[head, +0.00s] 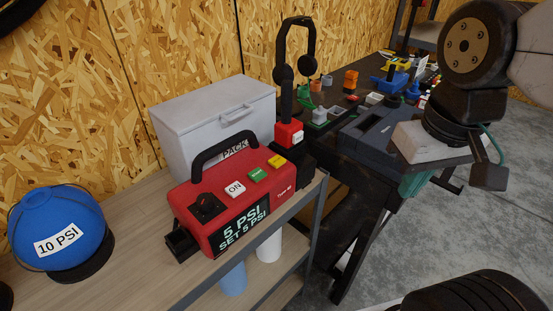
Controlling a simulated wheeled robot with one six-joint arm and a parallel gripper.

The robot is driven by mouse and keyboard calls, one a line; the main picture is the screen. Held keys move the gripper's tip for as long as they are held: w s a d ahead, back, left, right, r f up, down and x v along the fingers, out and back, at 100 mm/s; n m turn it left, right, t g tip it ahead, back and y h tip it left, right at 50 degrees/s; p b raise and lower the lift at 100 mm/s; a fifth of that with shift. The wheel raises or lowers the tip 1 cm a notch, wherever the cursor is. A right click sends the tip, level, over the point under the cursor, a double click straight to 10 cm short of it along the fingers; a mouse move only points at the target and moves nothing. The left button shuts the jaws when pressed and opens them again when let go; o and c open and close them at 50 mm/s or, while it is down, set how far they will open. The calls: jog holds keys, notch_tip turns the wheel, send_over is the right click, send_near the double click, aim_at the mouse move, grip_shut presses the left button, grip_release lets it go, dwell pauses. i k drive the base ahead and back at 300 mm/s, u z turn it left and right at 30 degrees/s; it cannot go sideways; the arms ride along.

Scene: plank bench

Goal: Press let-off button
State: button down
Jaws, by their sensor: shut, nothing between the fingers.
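A red inflator box (228,196) with a black carry handle stands on the wooden shelf, its front label reading "5 PSI SET 5 PSI". On its top are a black knob or switch (207,207), a white button (235,189) marked "ON", a green button (258,174) and a yellow button (277,162). The lettering on the green and yellow buttons is too small to read, so I cannot tell which is the let-off button. My gripper (488,175) is at the upper right, well apart from the box; it is shut and empty.
A blue ball (60,229) marked "10 PSI" rests on a black base at left. A grey case (205,115) stands behind the box. A headphone stand (287,92) rises beside it. A dark bench (345,140) with tools lies at right. Shelf front is clear.

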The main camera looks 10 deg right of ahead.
aim_at(278, 161)
jog(key=z, duration=1.55)
jog(key=k, duration=0.7)
jog(key=u, duration=1.25)
